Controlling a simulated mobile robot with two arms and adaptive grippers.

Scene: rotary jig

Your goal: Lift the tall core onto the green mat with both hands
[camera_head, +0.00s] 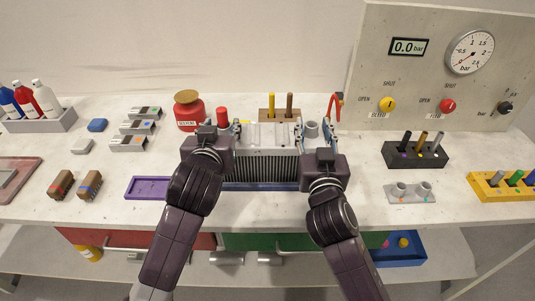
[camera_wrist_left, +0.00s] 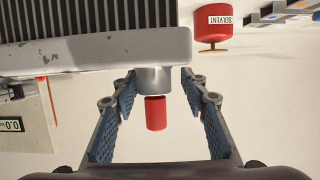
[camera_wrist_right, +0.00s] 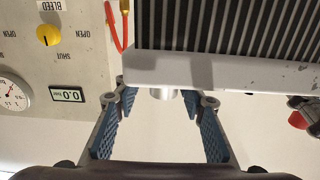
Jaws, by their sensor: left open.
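The tall core (camera_head: 262,168) is a grey finned block standing in the middle of the table, between my grippers. My left gripper (camera_head: 214,133) is open at its left end. In the left wrist view its fingers (camera_wrist_left: 156,84) are apart on either side of a grey port (camera_wrist_left: 153,78) with a red cap (camera_wrist_left: 156,113). My right gripper (camera_head: 322,140) is open at the right end. I cannot make out a green mat.
A red solvent can (camera_head: 189,112) stands behind my left gripper. A purple tray (camera_head: 147,187) lies left of the core. A black tool block (camera_head: 415,155) and a grey holder (camera_head: 410,197) stand to the right. A gauge panel (camera_head: 440,70) rises at the back right.

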